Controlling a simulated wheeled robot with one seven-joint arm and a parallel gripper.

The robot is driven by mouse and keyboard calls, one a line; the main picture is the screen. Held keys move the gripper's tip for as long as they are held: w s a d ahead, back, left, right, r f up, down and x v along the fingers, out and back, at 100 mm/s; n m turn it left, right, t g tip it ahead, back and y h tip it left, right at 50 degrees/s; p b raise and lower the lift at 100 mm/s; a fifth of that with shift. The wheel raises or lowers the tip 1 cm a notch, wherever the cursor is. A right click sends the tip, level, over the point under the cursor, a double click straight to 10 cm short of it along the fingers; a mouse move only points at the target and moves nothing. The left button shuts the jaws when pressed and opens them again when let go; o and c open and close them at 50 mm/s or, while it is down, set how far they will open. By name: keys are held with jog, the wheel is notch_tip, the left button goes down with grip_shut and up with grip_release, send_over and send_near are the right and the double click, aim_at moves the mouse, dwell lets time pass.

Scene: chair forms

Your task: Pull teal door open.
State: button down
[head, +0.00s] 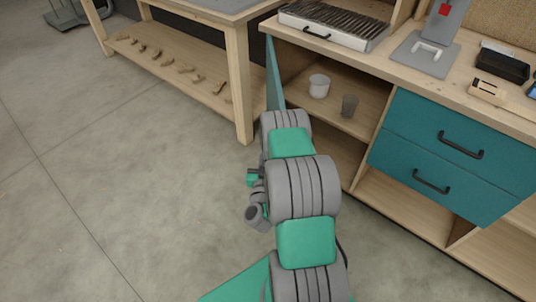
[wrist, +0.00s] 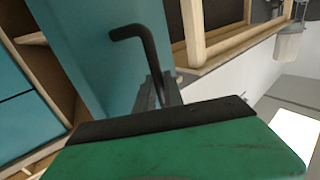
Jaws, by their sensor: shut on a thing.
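The teal door (head: 274,78) stands swung open at the left of the cabinet, seen nearly edge-on in the head view. The wrist view shows the door's teal face (wrist: 95,45) and its black bar handle (wrist: 150,50). My gripper (wrist: 158,92) is shut on the handle, with its fingers at the handle's lower part. The head view does not show the fingers clearly, as my arm covers that area. Inside the open cabinet, a white cup (head: 319,87) and a grey cup (head: 349,106) stand on a shelf.
Two teal drawers (head: 450,150) with black handles are shut at the right. A wooden workbench (head: 243,90) stands left of the cabinet, with small wooden pieces on its lower shelf. The worktop holds a tray of dark slats (head: 335,25) and a grey stand (head: 427,52). The floor at left is clear.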

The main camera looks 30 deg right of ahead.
jog(key=c, duration=1.7)
grip_release()
jog(key=shift+c, duration=0.2)
jog(key=shift+s+a, duration=0.1)
jog(key=v, duration=0.7)
jog(key=shift+s, duration=0.2)
jog(key=shift+a, duration=0.15)
jog(key=shift+c, duration=0.3)
